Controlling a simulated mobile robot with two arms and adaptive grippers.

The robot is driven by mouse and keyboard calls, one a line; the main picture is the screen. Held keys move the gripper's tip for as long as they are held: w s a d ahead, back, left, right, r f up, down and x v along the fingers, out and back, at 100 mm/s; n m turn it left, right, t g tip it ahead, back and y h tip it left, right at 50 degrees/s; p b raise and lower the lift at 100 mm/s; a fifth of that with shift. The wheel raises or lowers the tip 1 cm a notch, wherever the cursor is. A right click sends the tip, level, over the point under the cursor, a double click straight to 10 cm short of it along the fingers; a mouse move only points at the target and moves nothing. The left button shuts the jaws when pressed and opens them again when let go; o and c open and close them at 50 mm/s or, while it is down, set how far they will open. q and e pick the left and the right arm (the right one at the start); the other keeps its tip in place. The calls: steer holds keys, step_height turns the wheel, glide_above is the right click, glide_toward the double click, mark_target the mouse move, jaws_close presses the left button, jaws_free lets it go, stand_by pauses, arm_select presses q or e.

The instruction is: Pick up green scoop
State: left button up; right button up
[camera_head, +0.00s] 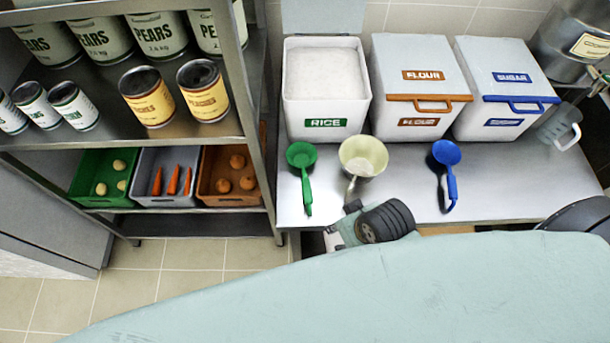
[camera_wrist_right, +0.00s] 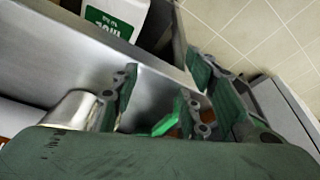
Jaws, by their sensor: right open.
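The green scoop (camera_head: 303,170) lies on the steel counter in front of the rice bin, its handle pointing toward the front edge. My right gripper (camera_head: 341,226) is low at the counter's front edge, right of the scoop's handle and apart from it. Its fingers are partly hidden by my wrist in the head view. In the right wrist view the gripper (camera_wrist_right: 158,104) is open, with green-padded fingers. A bright green piece, seemingly the scoop's handle end (camera_wrist_right: 165,124), shows between the fingers, with no grip on it. My left gripper is not in view.
A cream scoop (camera_head: 363,157) and a blue scoop (camera_head: 446,165) lie to the right. Behind stand the open rice bin (camera_head: 325,123), flour bin (camera_head: 418,117) and sugar bin (camera_head: 503,117). A shelf rack (camera_head: 240,95) with cans and vegetable crates stands close on the left.

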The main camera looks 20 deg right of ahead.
steer(key=w+a+r+n+g+y, duration=0.1)
steer(key=w+a+r+y, duration=0.2)
steer(key=a, duration=0.6)
steer(key=w+a+r, duration=0.3)
steer(key=w+a, duration=0.2)
steer(key=a, duration=0.3)
steer(key=m+g+h, duration=0.2)
steer(key=m+h, duration=0.2)
steer(key=m, duration=0.1)
glide_above(307, 186)
steer(key=f, duration=0.2)
steer(key=shift+s+a+f, duration=0.15)
steer(key=shift+a+f, duration=0.15)
steer(key=shift+a, duration=0.05)
steer(key=shift+d+f+p, duration=0.2)
steer(key=shift+f+p, duration=0.05)
steer(key=shift+p, duration=0.05)
step_height(307, 186, down, 6)
steer(key=shift+d+f+p, duration=0.1)
steer(key=shift+p, duration=0.7)
steer(key=shift+f, duration=0.5)
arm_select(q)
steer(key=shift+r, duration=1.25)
arm_select(e)
jaws_close()
